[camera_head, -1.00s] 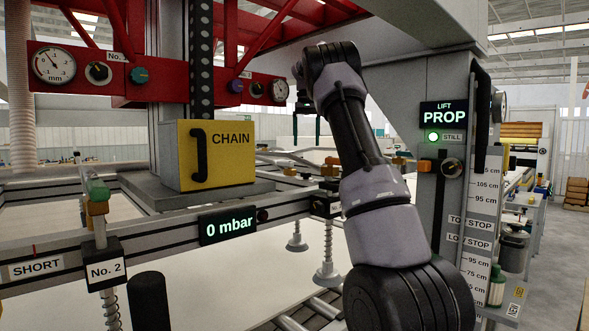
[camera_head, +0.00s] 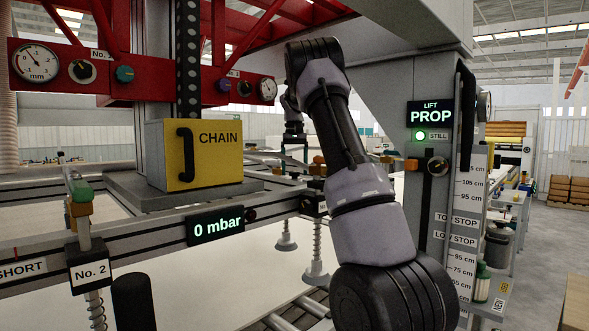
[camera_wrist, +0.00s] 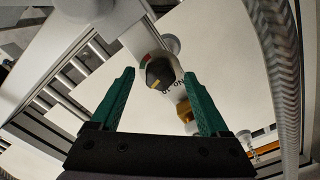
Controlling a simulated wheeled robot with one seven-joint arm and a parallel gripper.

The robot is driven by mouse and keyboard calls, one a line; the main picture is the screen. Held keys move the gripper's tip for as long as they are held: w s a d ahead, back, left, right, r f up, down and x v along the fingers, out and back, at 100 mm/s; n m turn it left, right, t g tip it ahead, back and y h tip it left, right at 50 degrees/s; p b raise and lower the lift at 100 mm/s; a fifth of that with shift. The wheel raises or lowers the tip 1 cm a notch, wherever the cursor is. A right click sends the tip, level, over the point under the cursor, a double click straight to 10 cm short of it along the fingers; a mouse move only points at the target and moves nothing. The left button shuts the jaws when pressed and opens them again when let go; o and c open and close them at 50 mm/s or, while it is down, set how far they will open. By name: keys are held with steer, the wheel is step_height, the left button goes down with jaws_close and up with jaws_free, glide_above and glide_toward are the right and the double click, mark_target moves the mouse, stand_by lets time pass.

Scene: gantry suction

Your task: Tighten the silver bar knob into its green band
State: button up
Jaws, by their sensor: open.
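My gripper (camera_wrist: 158,80) is open, with its two green fingers apart and nothing held. In the wrist view a dark round knob (camera_wrist: 159,73) with a yellowish mark shows beyond the gap between the fingertips. A small red and green band (camera_wrist: 145,60) lies at its upper left. In the head view a dark round knob with a pale bar (camera_head: 81,70) sits on the red beam beside the mm gauge. I cannot tell whether either is the silver bar knob. My gripper (camera_head: 294,150) also shows small and dark at the far end of my arm.
A yellow CHAIN box (camera_head: 210,155) stands on the grey frame, above a 0 mbar display (camera_head: 216,226). The grey LIFT PROP column (camera_head: 430,115) is right of my arm. A ribbed hose (camera_wrist: 284,75) runs down the right of the wrist view.

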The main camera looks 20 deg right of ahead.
jaws_close()
steer(key=shift+m, duration=3)
jaws_free()
steer(key=shift+r, duration=0.15)
step_height(320, 180, up, 11)
steer(key=shift+f, duration=0.2)
